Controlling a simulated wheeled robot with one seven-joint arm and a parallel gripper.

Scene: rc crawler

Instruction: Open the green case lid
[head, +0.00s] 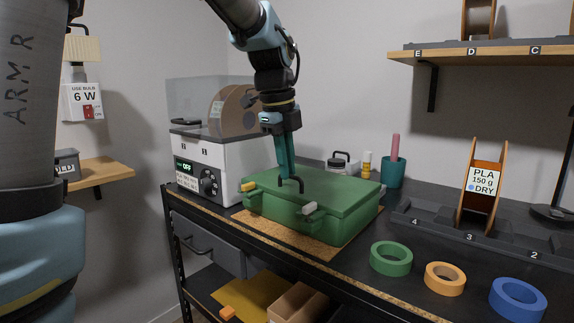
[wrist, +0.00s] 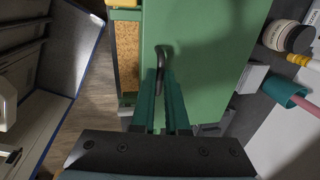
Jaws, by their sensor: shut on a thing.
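The green case (head: 316,221) sits on a brown cork mat at the front of the dark bench. Its green lid (head: 335,190) lies flat on top and looks closed. A dark curved handle (head: 300,184) stands on the lid, and it also shows in the wrist view (wrist: 162,50). My gripper (head: 286,179) comes down from above with its teal fingers shut on this handle; the fingertips partly hide it.
A white dryer (head: 205,165) with a spool stands behind left of the case. A teal cup (head: 393,172) and a jar (head: 341,162) stand behind it. Green (head: 391,259), orange (head: 445,279) and blue (head: 518,299) rings lie to the right. A shelf (head: 485,55) overhangs the back right.

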